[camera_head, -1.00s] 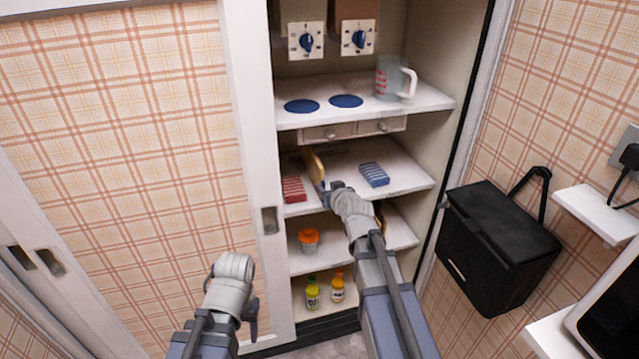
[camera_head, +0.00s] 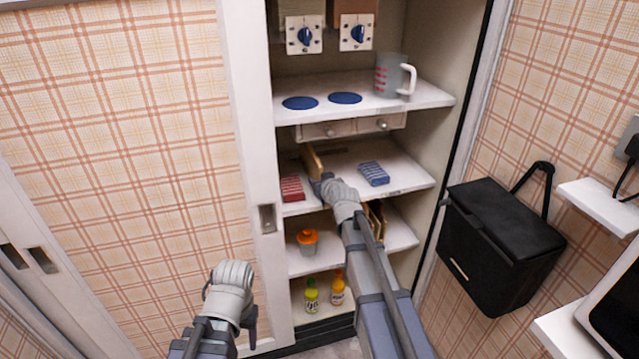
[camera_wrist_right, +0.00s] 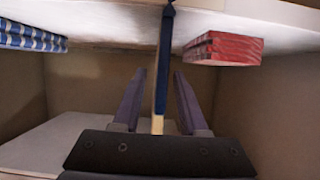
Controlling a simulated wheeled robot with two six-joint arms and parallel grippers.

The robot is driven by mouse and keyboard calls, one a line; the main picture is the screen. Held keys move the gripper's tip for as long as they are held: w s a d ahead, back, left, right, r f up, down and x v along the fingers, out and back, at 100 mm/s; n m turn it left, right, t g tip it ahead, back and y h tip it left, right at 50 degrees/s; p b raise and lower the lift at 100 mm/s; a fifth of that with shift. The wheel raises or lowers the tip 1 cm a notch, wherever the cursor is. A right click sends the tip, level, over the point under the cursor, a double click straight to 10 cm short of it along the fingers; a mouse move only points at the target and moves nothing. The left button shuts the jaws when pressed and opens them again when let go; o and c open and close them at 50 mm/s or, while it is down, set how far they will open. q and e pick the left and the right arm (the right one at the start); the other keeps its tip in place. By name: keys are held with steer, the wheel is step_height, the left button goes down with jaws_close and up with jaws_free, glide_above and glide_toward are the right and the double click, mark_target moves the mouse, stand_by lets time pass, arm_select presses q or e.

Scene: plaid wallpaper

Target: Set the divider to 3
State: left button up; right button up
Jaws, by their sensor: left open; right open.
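The divider (camera_head: 312,160) is a thin tan upright board on the middle shelf (camera_head: 405,172), between a red striped stack (camera_head: 291,189) and a blue striped stack (camera_head: 374,174). My right gripper (camera_head: 316,185) reaches into the cupboard at the divider's front edge. In the right wrist view my right gripper (camera_wrist_right: 158,76) is open, with one finger on each side of the divider (camera_wrist_right: 162,75), and gaps show on both sides. The red stack (camera_wrist_right: 223,47) and the blue stack (camera_wrist_right: 32,38) show there to either side. My left gripper (camera_head: 248,328) is open in front of the sliding door, away from the shelves.
A measuring jug (camera_head: 391,76) stands on the upper shelf by two blue discs. Small drawers (camera_head: 350,128) hang below it. An orange-lidded cup (camera_head: 307,241) and bottles (camera_head: 312,294) stand lower. A black box (camera_head: 500,243) hangs at the right.

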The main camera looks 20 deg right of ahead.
jaws_close()
stand_by(0.3)
steer(key=shift+d, duration=0.1)
stand_by(1.0)
